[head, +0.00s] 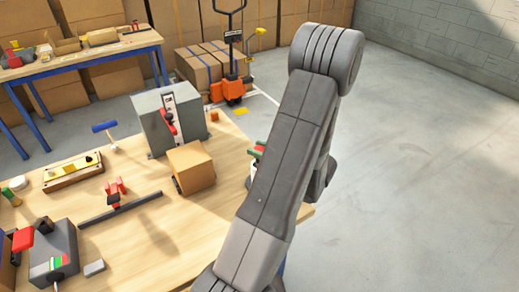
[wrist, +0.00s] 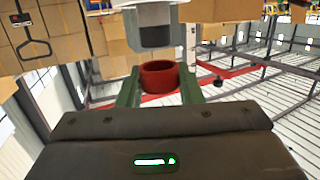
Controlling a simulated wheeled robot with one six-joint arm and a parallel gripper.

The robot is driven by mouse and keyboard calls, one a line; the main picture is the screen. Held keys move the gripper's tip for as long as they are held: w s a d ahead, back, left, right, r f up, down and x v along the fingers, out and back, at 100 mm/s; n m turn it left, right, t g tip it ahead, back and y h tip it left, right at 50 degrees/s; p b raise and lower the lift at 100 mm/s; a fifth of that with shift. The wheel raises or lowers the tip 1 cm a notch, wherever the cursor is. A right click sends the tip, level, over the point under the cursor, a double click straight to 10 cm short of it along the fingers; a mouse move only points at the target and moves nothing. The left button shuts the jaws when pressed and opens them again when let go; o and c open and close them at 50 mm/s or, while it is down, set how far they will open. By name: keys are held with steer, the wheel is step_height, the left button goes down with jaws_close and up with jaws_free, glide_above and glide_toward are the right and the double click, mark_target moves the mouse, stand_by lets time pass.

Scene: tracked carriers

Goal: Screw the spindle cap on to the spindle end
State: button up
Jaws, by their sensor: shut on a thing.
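In the wrist view, my gripper (wrist: 160,88) has its green fingers shut on a red, ring-shaped cap (wrist: 160,79), which I take for the spindle cap. Its open rim faces up in the picture. A pale grey cylinder with a darker lower end (wrist: 156,36), apparently the spindle end, hangs just above the cap. A small gap shows between them, so they look apart; exact alignment is hard to tell. In the head view my arm hides most of the gripper and spindle; a small green and red bit (head: 257,151) shows at the arm's left edge.
The wooden bench (head: 150,235) holds a grey machine box (head: 170,122), a cardboard box (head: 191,167), a red clamp on a dark bar (head: 120,204) and a grey device (head: 55,250). An orange pallet jack (head: 232,88) stands behind. The floor at right (head: 430,190) is clear.

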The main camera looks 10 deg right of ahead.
steer(key=shift+f+b, duration=1.1)
steer(key=shift+f, duration=0.4)
steer(key=o, duration=1)
steer(key=b+v, duration=0.1)
steer(key=v, duration=1.2)
steer(key=shift+s+d, duration=0.3)
steer(key=p+x, duration=0.1)
steer(key=x, duration=1.2)
steer(key=shift+w+a, duration=0.3)
steer(key=shift+r, duration=0.1)
